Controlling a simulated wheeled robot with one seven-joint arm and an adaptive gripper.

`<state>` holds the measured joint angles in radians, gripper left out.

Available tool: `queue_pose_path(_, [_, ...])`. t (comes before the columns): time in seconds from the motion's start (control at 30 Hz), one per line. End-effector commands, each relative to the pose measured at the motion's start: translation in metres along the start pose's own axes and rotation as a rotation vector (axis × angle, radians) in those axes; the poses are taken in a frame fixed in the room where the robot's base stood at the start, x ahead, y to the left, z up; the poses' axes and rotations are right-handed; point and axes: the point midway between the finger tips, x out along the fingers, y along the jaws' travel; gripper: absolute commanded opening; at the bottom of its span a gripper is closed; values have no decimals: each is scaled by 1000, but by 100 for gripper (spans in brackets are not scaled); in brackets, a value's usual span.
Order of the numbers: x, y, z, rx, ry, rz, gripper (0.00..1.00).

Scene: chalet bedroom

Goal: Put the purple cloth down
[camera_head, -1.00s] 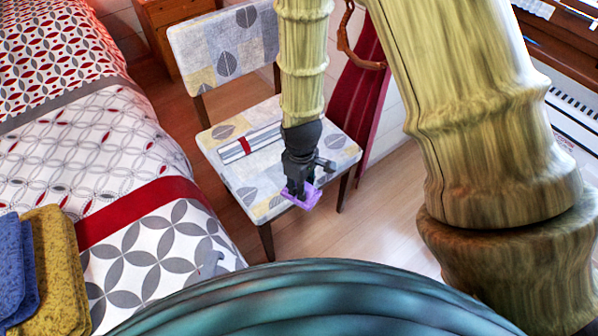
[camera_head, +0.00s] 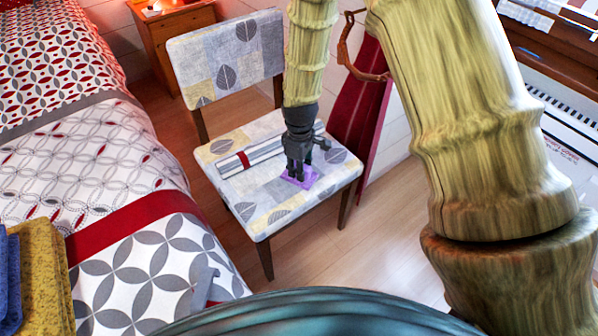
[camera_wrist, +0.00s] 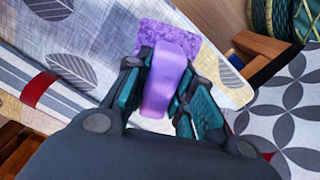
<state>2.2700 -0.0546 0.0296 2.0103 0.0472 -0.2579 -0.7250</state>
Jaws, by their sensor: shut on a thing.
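The purple cloth (camera_head: 300,178) is a small piece at the tips of my gripper (camera_head: 297,176), over the patterned chair seat (camera_head: 245,190). In the wrist view the cloth (camera_wrist: 160,85) stands between the two fingers of my gripper (camera_wrist: 160,98), which is shut on it. Its far part spreads flat and speckled beyond the fingertips, over the seat near its edge. I cannot tell for sure whether the cloth touches the seat. The fingers hide part of the cloth.
A striped rolled item with a red band (camera_head: 245,159) lies on the seat beside my gripper. The chair back (camera_head: 225,57) rises behind. The bed (camera_head: 120,190) is at left, with folded yellow (camera_head: 42,275) and blue cloths. The seat's front is clear.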

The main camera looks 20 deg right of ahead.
Motion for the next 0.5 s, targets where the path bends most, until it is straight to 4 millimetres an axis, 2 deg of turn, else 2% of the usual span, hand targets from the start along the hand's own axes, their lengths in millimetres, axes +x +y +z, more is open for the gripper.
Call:
queue_pose_path(0.1, [2,13,-8,0,1,1,5])
queue_pose_path(0.27, [4,19,-12,0,-1,0,5])
queue_pose_path(0.5, [29,19,-11,-1,-1,0,5])
